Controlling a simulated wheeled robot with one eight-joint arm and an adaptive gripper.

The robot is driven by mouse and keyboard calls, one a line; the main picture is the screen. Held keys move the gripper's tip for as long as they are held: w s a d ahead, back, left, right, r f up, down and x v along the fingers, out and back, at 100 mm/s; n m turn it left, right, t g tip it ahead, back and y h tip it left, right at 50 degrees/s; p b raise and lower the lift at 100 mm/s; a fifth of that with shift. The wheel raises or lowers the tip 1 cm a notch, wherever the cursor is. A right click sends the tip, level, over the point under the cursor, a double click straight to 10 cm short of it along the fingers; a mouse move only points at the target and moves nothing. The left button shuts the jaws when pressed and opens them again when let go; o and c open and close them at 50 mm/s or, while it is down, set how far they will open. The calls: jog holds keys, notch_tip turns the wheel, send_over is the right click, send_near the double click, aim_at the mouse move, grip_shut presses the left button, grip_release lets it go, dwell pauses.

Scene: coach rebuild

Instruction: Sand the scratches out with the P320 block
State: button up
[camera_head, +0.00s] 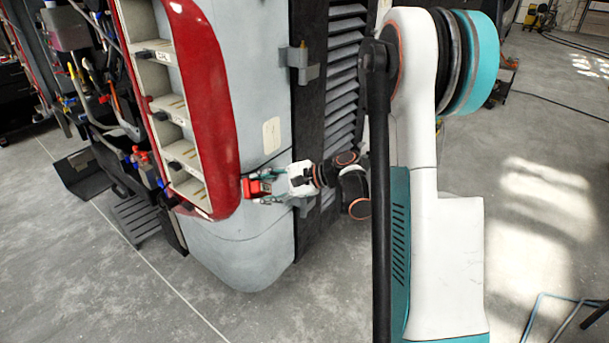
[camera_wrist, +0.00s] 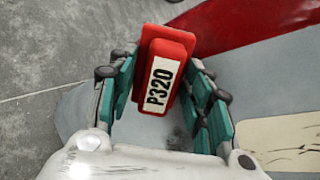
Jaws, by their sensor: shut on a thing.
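My gripper (camera_head: 262,189) is shut on the red P320 block (camera_head: 257,188), beside the lower part of the coach's grey body panel (camera_head: 235,246). In the wrist view the block (camera_wrist: 166,66) sits between the teal fingers of my gripper (camera_wrist: 163,85), with its white "P320" label facing the camera. The grey panel also shows below and right of the block in the wrist view (camera_wrist: 285,92). I cannot tell whether the block touches the panel.
A red-edged frame with pale shelves (camera_head: 210,110) stands left of the panel. A louvred dark panel (camera_head: 345,75) lies to the right. Hoses and tools (camera_head: 105,90) hang at the far left, with a dark bin (camera_head: 88,172) below.

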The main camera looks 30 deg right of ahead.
jog(key=s+d+r+m+t+h+b, duration=0.2)
jog(key=d+r+m+t+h+b, duration=0.15)
jog(key=d+m+t, duration=0.6)
jog(key=shift+w+d+r+n+g+h+p, duration=0.2)
jog(key=shift+w+n, duration=0.4)
jog(key=shift+w, duration=0.4)
jog(key=shift+w+d+f+n+g+h+p, duration=0.1)
jog(key=shift+w+n+g, duration=0.2)
jog(key=shift+w+n, duration=0.5)
jog(key=shift+w+d+r+n+g+h+p, duration=0.2)
jog(key=shift+w+n, duration=0.25)
jog(key=shift+w, duration=0.7)
jog(key=shift+x, duration=0.95)
jog(key=shift+f, duration=0.1)
jog(key=shift+s+r+p, duration=0.15)
jog(key=shift+r+p, duration=0.95)
jog(key=shift+r, duration=0.75)
jog(key=shift+a+r+p, duration=0.1)
jog(key=shift+r+p, duration=2.1)
jog(key=shift+r, duration=1.45)
jog(key=shift+w, duration=0.2)
